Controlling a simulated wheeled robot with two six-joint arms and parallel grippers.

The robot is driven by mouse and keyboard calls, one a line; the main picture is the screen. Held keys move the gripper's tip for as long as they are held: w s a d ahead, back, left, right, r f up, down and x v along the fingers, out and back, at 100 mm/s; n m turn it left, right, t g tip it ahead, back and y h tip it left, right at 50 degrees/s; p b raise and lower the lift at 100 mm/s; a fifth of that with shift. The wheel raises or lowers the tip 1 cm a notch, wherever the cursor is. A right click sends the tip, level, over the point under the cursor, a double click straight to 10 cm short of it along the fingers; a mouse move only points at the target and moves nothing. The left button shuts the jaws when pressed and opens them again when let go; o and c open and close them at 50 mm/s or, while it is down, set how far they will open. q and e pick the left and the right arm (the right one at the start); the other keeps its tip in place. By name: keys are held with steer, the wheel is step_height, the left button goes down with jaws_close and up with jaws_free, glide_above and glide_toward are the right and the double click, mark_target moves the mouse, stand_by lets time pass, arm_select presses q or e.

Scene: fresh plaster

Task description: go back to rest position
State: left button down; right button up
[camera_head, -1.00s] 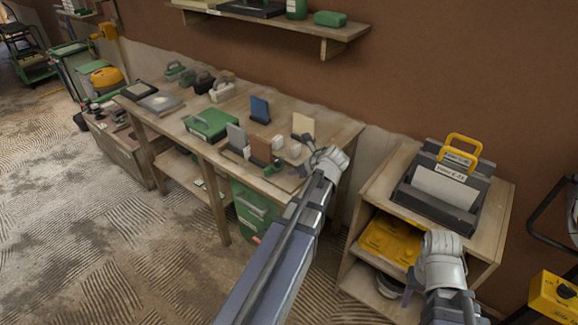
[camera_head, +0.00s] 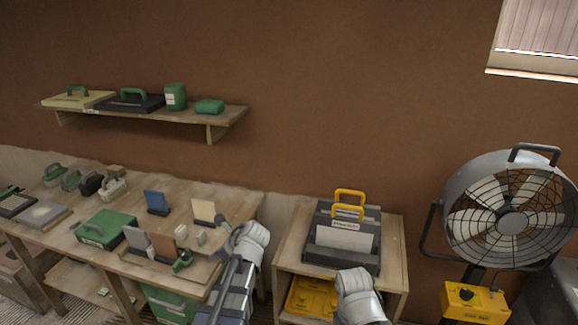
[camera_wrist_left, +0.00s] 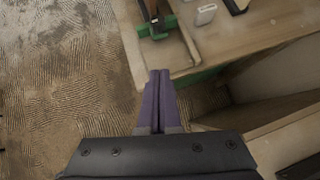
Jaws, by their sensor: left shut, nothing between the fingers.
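My left gripper (camera_head: 219,250) is beside the front right corner of the workbench (camera_head: 240,205) in the head view, small and partly masked by my own arm. In the left wrist view its two purplish fingers (camera_wrist_left: 158,74) lie together, shut and empty. Their tips show at the bench edge, just below a green-handled tool (camera_wrist_left: 157,24). I see no contact with it. My right arm shows only as a pale joint at the bottom of the head view; its gripper is not visible.
The bench holds a green case (camera_head: 104,229), a blue block (camera_head: 157,202) and several hand tools. A wooden stand (camera_head: 394,260) with a dark file holder (camera_head: 342,258) is at right. A large fan (camera_head: 510,220) stands further right. A wall shelf (camera_head: 228,117) hangs above.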

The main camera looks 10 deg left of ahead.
arm_select(q)
steer(key=s+d+f+n+g+h, duration=0.1)
steer(key=s+d+f+n+h, duration=0.1)
steer(key=s+d+n, duration=0.3)
steer(key=s+d+f+n+g+h, duration=0.1)
steer(key=s+d+n, duration=0.4)
steer(key=d, duration=0.9)
steer(key=s+d+f+n+g+h, duration=0.1)
steer(key=s+d+f+n+h, duration=0.2)
steer(key=d+n, duration=0.5)
steer(key=shift+s+d+h, duration=0.7)
steer(key=shift+s+d, duration=0.25)
steer(key=shift+s, duration=0.1)
steer(key=shift+f, duration=0.1)
